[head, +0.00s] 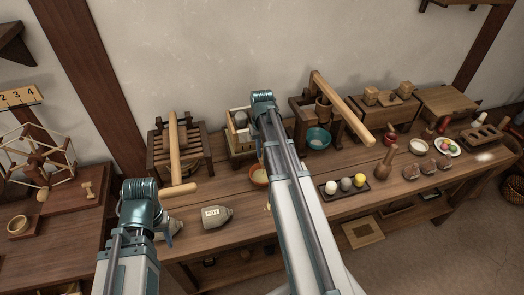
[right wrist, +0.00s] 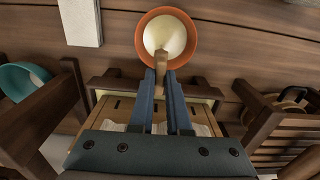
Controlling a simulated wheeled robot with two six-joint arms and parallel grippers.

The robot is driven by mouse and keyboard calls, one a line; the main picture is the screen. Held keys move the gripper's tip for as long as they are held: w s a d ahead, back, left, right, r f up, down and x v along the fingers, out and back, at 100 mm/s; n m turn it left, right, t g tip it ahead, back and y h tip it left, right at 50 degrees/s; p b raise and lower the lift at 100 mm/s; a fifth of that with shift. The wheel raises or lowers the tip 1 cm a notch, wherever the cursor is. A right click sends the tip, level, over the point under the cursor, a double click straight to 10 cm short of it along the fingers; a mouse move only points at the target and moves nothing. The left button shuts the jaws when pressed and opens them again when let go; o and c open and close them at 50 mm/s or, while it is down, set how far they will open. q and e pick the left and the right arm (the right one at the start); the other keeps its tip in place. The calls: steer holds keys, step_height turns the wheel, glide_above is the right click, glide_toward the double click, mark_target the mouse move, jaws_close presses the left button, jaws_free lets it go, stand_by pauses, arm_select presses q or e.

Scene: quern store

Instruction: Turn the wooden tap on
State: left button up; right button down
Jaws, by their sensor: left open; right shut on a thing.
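The wooden tap (right wrist: 160,63) shows in the right wrist view as a small light-brown piece between my right fingertips. My right gripper (right wrist: 160,82) is shut on it, in front of a wooden box (right wrist: 117,105). An orange bowl (right wrist: 141,36) with something cream-coloured in it lies just beyond the tap in that view. In the head view the bowl (head: 259,178) shows partly beside my right arm, which hides the tap and the right gripper.
A slatted wooden rack (head: 180,145) stands left of the box. A wooden press with a long lever (head: 342,107) and a teal bowl (head: 317,138) stand to the right. A dark tray (head: 346,187) holds three balls. Small bowls and other items fill the table's right end.

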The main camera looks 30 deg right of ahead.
steer(key=c, duration=0.9)
jaws_free()
step_height(320, 180, up, 14)
steer(key=p, duration=1.4)
steer(key=shift+f, duration=0.15)
steer(key=s+a+n, duration=0.2)
steer(key=s+a, duration=0.3)
steer(key=a, duration=0.5)
steer(key=s+a+n, duration=0.2)
steer(key=s+a, duration=0.4)
steer(key=a, duration=0.4)
steer(key=s+a+n+h, duration=0.1)
steer(key=s+a, duration=0.4)
steer(key=a, duration=0.5)
steer(key=shift+s+a+n, duration=0.15)
steer(key=shift+s+n, duration=0.15)
steer(key=shift+n, duration=0.4)
